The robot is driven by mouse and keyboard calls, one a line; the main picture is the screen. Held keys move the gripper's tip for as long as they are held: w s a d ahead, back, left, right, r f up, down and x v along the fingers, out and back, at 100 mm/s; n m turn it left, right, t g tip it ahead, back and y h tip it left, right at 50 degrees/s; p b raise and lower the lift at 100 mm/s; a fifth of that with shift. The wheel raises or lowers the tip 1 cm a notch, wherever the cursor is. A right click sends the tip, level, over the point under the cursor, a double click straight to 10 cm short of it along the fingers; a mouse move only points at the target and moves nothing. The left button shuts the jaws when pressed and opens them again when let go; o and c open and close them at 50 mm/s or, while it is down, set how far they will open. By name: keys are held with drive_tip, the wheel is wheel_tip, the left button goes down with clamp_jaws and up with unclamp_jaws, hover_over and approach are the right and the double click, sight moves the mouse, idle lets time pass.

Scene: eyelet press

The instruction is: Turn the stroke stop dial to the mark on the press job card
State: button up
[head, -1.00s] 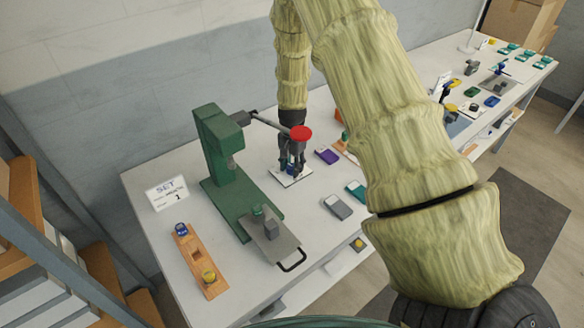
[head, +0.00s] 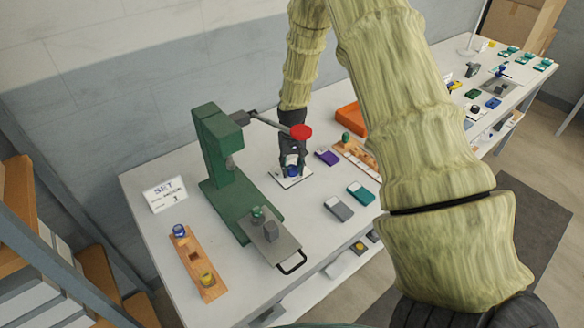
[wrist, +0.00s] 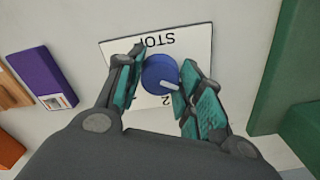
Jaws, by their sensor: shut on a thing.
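The stroke stop dial is a blue knob (wrist: 160,75) with a pale pointer line, on a white plate (wrist: 203,40) lettered "STOP" with a "2" visible. In the wrist view the lettering is upside down and the pointer runs toward the lower right, near the 2. My gripper (wrist: 158,82) is shut on the knob, with teal pads on either side. In the head view my gripper (head: 292,163) reaches down over the plate (head: 283,180). The job card (head: 165,194) stands at the left, reading "SET" with what looks like a 1 below. Other plate marks are hidden by the fingers.
The green press (head: 216,160) stands left of the dial, its red-knobbed lever (head: 301,132) reaching close to my gripper. A purple box (head: 327,157), a grey box (head: 339,208) and a teal box (head: 361,193) lie to the right. A wooden block (head: 199,265) lies front left.

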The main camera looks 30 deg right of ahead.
sight(292, 168)
drive_tip(key=shift+w+r+n, duration=0.15)
drive_tip(key=shift+n, duration=0.35)
drive_tip(key=o, duration=0.9)
drive_tip(key=shift+o, duration=0.7)
wheel_tip(292, 168, up, 12)
